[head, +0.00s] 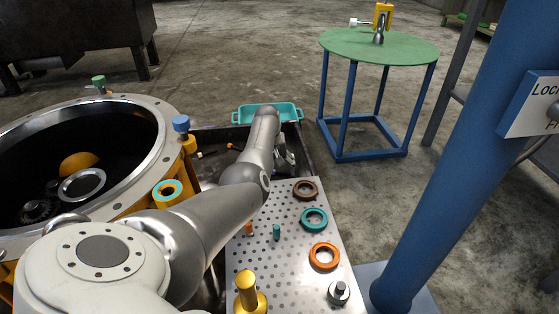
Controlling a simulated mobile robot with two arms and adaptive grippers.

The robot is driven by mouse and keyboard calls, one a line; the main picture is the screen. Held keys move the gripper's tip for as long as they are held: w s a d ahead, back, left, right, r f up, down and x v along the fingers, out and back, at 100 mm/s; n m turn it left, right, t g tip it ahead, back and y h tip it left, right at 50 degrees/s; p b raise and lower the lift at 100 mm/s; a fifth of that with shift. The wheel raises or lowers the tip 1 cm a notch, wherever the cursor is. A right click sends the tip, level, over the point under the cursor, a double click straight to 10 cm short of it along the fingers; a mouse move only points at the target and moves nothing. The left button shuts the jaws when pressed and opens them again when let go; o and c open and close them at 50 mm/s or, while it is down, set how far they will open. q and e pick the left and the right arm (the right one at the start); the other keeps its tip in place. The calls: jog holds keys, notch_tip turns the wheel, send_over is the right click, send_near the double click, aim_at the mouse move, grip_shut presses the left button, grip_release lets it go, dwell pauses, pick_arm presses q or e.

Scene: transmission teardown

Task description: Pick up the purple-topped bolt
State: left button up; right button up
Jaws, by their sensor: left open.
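I cannot make out a purple-topped bolt in the head view; my arm hides part of the bench and the dark tray. A blue-topped bolt (181,123) stands on the rim of the large round housing (150,104) at the left. A green-topped bolt (98,80) stands at the housing's far side. My left gripper (287,158) is at the end of my arm, over the dark tray (213,140) beyond the perforated plate. It is open, small and partly hidden by my wrist, and I see nothing held in it. My right gripper is out of view.
The perforated plate (290,262) holds a brown ring (305,181), a teal ring (314,209), an orange ring (324,245) and small pegs. A teal bin (285,113) lies behind the tray. A green-topped table (345,46) stands behind; a blue post (440,165) rises at right.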

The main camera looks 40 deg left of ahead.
pick_arm(q)
jog(key=shift+r, duration=0.1)
jog(key=c, duration=1.6)
grip_shut()
jog(key=shift+d, duration=0.1)
